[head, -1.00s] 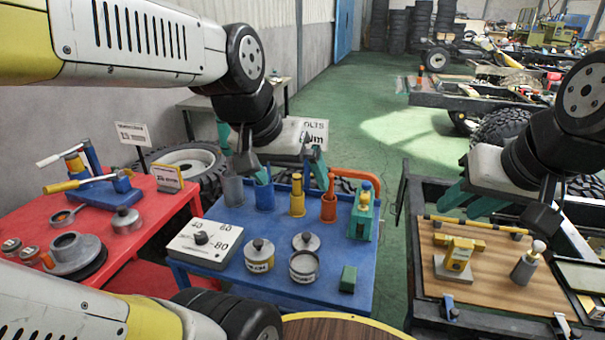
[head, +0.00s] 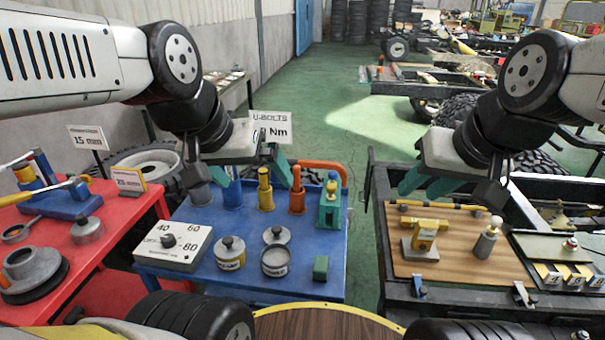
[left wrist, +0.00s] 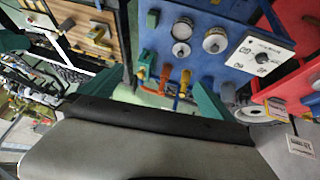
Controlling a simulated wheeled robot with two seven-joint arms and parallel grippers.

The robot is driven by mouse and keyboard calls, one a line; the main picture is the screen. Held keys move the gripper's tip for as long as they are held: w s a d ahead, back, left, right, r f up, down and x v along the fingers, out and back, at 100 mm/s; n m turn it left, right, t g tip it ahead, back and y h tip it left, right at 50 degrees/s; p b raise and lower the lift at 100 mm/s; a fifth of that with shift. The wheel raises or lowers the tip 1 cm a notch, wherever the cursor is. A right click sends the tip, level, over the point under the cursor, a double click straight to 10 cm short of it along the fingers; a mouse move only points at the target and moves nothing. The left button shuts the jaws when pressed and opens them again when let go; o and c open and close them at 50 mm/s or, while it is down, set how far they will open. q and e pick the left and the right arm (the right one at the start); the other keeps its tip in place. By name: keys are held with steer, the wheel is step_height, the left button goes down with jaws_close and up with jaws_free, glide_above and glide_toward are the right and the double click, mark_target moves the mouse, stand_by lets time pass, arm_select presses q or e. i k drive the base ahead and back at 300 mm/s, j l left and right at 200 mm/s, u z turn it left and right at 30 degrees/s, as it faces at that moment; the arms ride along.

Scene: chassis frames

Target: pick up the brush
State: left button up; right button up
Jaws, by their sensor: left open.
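No brush can be told for sure. Upright holders stand along the back of the blue table (head: 205,278): a grey one (head: 199,194), a blue one (head: 232,193), a yellow one (head: 265,190) and an orange one (head: 297,195). My left gripper (head: 236,172) is open and empty above this row and partly hides it. In the left wrist view, my left gripper's green fingers (left wrist: 170,72) are spread, with the orange (left wrist: 164,76) and yellow (left wrist: 184,82) holders showing between them. My right gripper (head: 422,188) looks open and empty, above the left side of the wooden-topped cart (head: 460,262).
A green clamp-like piece (head: 330,208) stands right of the holders. A red table (head: 100,275) is left. The cart bears a yellow tool (head: 424,238) and a white-topped bottle (head: 487,238).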

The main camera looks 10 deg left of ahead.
mark_target(296, 168)
steer(key=z, duration=1.95)
steer(key=u, duration=2.25)
steer(key=i+j+u, duration=0.35)
steer(key=j+u, duration=0.15)
steer(key=j, duration=0.1)
